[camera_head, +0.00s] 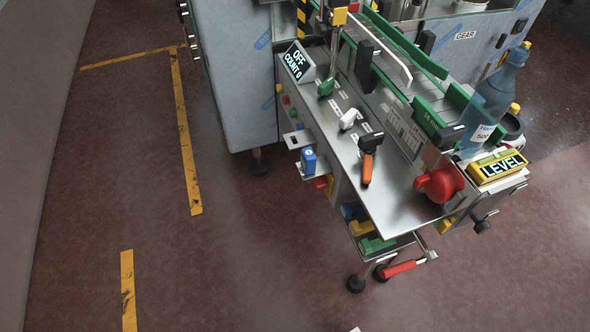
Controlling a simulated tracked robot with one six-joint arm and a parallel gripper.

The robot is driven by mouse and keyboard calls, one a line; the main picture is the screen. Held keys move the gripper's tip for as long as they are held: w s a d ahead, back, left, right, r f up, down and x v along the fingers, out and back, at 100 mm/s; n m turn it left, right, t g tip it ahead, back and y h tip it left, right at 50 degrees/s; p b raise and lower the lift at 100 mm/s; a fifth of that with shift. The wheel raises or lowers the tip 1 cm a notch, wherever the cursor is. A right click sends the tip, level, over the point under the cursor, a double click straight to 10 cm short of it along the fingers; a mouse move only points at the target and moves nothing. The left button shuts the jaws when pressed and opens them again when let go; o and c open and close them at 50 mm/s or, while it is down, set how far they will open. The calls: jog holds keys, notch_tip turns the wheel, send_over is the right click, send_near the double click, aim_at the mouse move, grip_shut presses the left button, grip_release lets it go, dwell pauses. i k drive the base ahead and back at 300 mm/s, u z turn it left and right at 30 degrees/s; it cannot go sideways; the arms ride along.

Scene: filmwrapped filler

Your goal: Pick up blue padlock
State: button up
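The blue padlock (309,160) is small and appears upright on a small ledge at the left front side of the machine, below the steel top. A pale mark shows on its front. A small white plate with a dark slot is just up and left of it, and a red part is just below. My gripper is not in view. A tiny pale tip at the bottom edge is too small to identify.
The machine's steel top (372,182) carries an orange-handled switch (368,157) and a large red knob (439,184). A red-handled lever (399,269) juts out low in front. A blue bottle (489,103) stands at right. The floor at left is clear.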

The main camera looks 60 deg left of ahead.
aim_at(309, 159)
jog(key=u, duration=0.05)
jog(key=k, duration=1.45)
jog(key=u, duration=1.95)
jog(key=i, duration=1.3)
